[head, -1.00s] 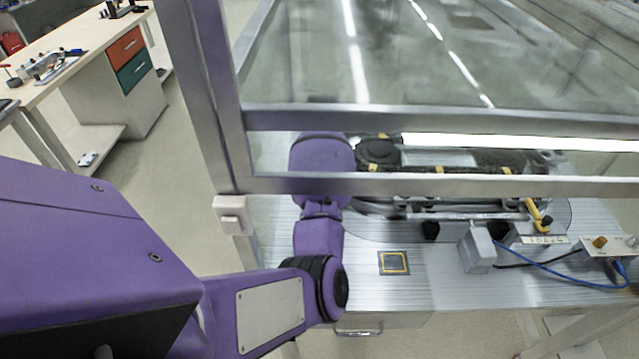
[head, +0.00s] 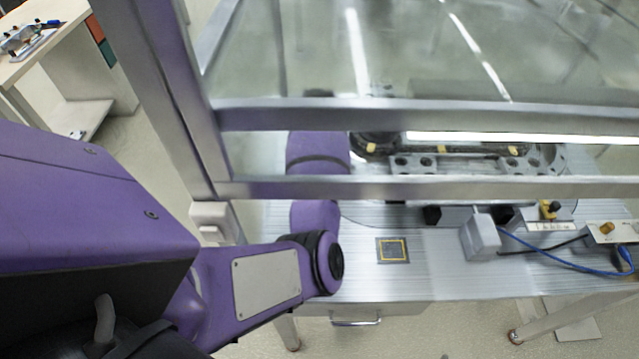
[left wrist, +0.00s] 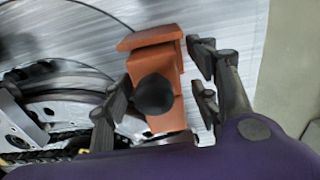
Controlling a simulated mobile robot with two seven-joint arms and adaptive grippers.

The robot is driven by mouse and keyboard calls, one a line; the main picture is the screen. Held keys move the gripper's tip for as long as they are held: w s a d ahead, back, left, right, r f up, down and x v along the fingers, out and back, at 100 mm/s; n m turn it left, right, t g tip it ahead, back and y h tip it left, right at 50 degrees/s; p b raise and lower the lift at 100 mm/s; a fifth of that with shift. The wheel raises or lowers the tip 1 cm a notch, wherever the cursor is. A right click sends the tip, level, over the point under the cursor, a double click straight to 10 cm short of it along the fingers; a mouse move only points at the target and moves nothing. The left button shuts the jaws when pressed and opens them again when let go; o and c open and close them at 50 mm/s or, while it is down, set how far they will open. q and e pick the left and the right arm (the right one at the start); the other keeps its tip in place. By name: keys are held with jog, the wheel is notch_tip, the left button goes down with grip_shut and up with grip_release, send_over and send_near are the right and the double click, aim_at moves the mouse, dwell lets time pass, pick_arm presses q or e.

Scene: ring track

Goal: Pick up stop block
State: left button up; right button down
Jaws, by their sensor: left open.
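The stop block, an orange block (left wrist: 142,62) with a round black knob, shows in the middle of the left wrist view. My left gripper (left wrist: 160,88) is open, with dark fingers on the left and right sides of the block. A gap shows between the block and the right-hand fingers; whether the left-hand finger touches it I cannot tell. In the head view the block and my left gripper are hidden behind my purple arm and the metal frame. My right gripper is in neither view.
The ring track (head: 440,150) lies behind a metal-framed glass guard (head: 400,187). A white box (head: 481,237) with a blue cable and a dark square plate (head: 393,250) are on the ridged metal table (head: 350,285). In the wrist view the round metal track part (left wrist: 70,105) lies left of the block.

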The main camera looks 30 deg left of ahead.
pick_arm(q)
jog(key=shift+f, duration=0.3)
grip_shut()
jog(key=shift+w+r, duration=0.1)
jog(key=shift+r, duration=0.15)
